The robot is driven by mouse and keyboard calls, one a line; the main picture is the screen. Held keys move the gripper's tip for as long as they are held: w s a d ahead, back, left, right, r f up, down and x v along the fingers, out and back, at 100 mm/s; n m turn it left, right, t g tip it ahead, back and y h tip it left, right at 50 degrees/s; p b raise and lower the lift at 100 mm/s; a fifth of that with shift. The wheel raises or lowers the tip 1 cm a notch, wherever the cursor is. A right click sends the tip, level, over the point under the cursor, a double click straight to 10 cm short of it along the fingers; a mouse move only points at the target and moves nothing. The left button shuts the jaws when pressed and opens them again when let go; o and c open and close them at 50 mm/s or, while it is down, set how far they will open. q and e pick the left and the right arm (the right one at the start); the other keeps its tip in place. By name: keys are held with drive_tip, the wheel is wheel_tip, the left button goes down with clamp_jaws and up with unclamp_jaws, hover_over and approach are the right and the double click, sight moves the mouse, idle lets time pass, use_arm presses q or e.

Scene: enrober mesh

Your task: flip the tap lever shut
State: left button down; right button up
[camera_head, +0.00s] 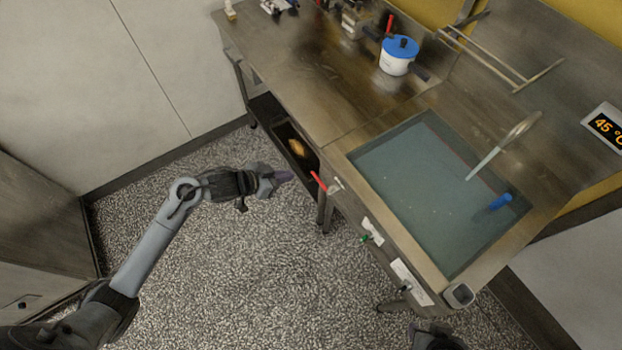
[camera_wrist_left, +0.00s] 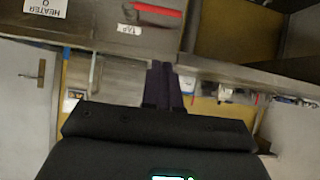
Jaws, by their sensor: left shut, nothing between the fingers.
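The tap lever (camera_head: 319,181) has a red handle and sits on the front side of the steel bench, beside the sink's near left corner. In the left wrist view the red lever (camera_wrist_left: 157,9) lies roughly level across the top, above a white TAP label (camera_wrist_left: 129,30). My left gripper (camera_head: 284,176) is shut and empty, just left of the lever with a small gap in the head view. Its dark fingers (camera_wrist_left: 163,85) point toward the bench in the wrist view. My right gripper's fingers do not show.
A blue-lidded pot (camera_head: 398,56) stands on the bench. A HEATER label (camera_wrist_left: 45,6) shows left of the lever. The floor (camera_head: 240,260) in front is clear.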

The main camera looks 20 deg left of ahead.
use_arm(q)
drive_tip(key=shift+d, duration=0.1)
drive_tip(key=s+f+b+x, duration=0.1)
drive_tip(key=f+b+x, duration=0.1)
drive_tip(key=x, duration=1)
drive_tip(key=shift+a+f+b, duration=0.25)
drive_tip(key=shift+f+b, duration=0.1)
drive_tip(key=shift+b, duration=0.15)
